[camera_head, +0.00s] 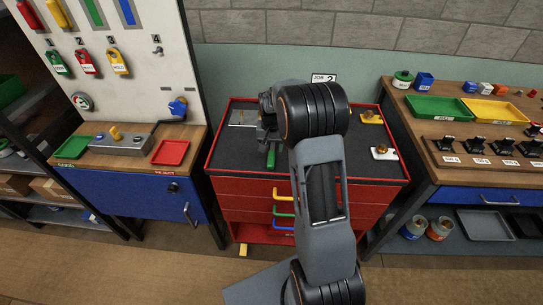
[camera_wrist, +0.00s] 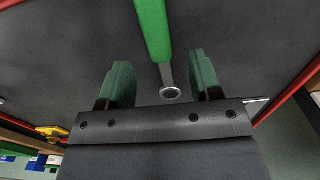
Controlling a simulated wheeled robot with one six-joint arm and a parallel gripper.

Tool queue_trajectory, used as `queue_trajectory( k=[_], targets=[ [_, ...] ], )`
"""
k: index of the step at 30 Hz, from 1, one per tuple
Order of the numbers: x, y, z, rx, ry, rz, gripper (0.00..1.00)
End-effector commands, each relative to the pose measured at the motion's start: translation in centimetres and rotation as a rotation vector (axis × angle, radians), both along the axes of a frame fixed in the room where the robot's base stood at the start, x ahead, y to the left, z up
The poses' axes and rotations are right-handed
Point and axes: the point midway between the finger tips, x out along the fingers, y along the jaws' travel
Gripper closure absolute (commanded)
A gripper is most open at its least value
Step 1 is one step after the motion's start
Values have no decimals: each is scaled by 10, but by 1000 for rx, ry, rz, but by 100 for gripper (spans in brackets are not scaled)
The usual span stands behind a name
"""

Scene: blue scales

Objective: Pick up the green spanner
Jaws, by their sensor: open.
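The green spanner (camera_wrist: 153,30) has a green handle and a bare metal ring end. It lies on the dark top of the red tool cabinet (camera_head: 228,160). In the wrist view its ring end shows between the two green fingers of my gripper (camera_wrist: 160,83). The fingers are open and apart from it on both sides. In the head view a green strip of the spanner (camera_head: 271,156) shows below my gripper. My arm hides part of the cabinet top, and the spanner's far end is out of the wrist view.
A metal plate (camera_head: 241,118) lies at the cabinet's back left. A yellow block (camera_head: 371,117) and a white plate with a brass part (camera_head: 384,153) sit at its right. Left and right stand wooden benches with a red tray (camera_head: 170,152) and a green tray (camera_head: 438,108).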

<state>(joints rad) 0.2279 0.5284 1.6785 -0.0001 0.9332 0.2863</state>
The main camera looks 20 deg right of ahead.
Motion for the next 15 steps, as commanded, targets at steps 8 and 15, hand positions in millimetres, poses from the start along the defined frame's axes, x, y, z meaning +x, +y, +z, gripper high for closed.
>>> queue_trajectory(
  k=[8, 15],
  targets=[
    [0, -1, -36, 1, 3, 0, 42],
    [1, -1, -43, 0, 1, 0, 42]
  ],
)
